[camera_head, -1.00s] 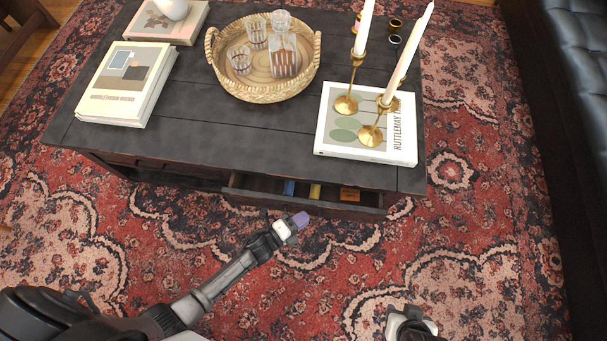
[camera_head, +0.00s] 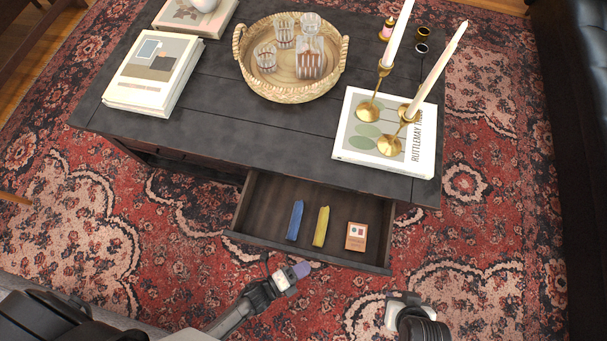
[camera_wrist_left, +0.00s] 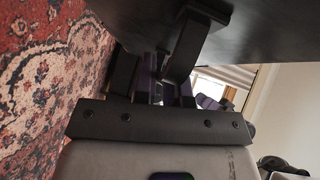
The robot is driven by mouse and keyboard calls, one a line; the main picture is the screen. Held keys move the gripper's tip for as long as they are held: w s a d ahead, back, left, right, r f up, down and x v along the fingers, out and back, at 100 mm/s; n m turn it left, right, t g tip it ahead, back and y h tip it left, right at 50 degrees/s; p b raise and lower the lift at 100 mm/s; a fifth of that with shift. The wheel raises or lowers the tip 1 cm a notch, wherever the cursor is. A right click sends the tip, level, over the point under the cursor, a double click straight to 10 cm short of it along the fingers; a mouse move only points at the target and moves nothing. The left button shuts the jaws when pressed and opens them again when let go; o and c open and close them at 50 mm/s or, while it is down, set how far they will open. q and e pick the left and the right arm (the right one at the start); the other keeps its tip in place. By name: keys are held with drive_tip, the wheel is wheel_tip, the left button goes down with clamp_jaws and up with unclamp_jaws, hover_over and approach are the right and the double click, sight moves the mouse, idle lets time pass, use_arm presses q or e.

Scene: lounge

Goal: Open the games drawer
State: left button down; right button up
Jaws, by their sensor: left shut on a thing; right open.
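The games drawer (camera_head: 262,240) stands pulled well out from the front of the dark coffee table (camera_head: 215,122). Inside it lie a blue box (camera_head: 295,220), a yellow box (camera_head: 321,226) and a small orange-brown card box (camera_head: 356,237). My left gripper (camera_head: 300,271) is at the lower front of the drawer, shut on its handle, which the drawer front hides in the head view. In the left wrist view the fingers close around a dark handle (camera_wrist_left: 185,50) on a dark panel. My right gripper (camera_head: 405,305) is open and empty, low at the right, apart from the drawer.
On the tabletop are a wicker tray (camera_head: 243,68) with glasses and a decanter, stacked books (camera_head: 150,75), and a white book (camera_head: 350,152) bearing two brass candlesticks with tall candles. A black sofa (camera_head: 585,130) stands at the right.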

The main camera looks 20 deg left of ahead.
use_arm(q)
drive_tip(key=shift+r, duration=0.1)
drive_tip(key=c, duration=1.4)
unclamp_jaws()
drive_tip(key=shift+c, duration=0.2)
drive_tip(key=f+p+v, duration=0.1)
drive_tip(key=p+v, duration=0.1)
drive_tip(key=v, duration=0.5)
drive_tip(key=shift+s+r+p, duration=0.15)
drive_tip(key=shift+r+p, duration=0.25)
drive_tip(key=shift+r, duration=0.1)
drive_tip(key=shift+a, duration=0.1)
